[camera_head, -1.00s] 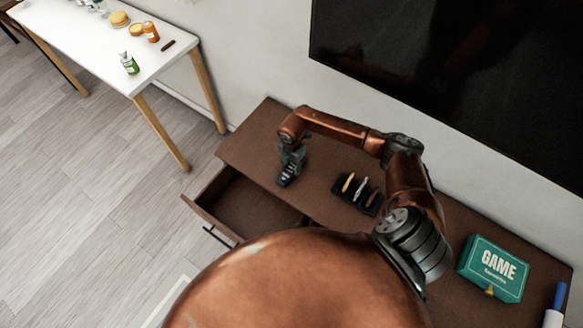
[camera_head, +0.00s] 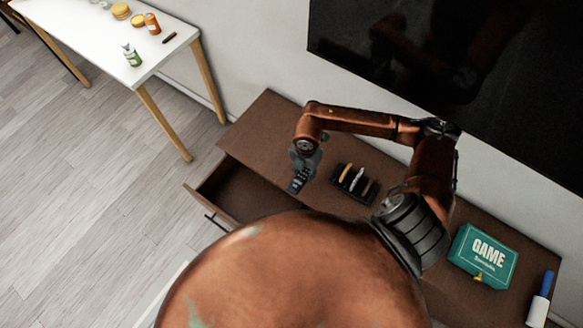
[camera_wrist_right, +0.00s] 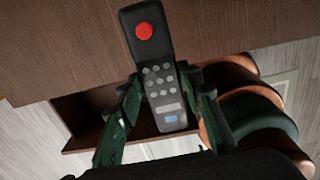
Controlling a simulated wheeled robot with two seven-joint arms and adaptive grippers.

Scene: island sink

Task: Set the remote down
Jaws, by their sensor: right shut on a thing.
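The remote (camera_wrist_right: 155,75) is dark grey with a red button and several light keys; in the right wrist view it lies between the two green-black fingers of my right gripper (camera_wrist_right: 165,105). In the head view the remote (camera_head: 298,182) hangs from my right gripper (camera_head: 303,165), near the front edge of the brown cabinet (camera_head: 258,128), beside the open drawer. Whether it touches the cabinet top is hard to tell. My left gripper is not in view.
The open drawer (camera_head: 211,212) looks empty. A black holder (camera_head: 353,184) with several slim items stands right of my gripper. A green GAME box (camera_head: 483,257) and a blue-and-white item (camera_head: 541,298) sit at the right. The cabinet's far left end is clear.

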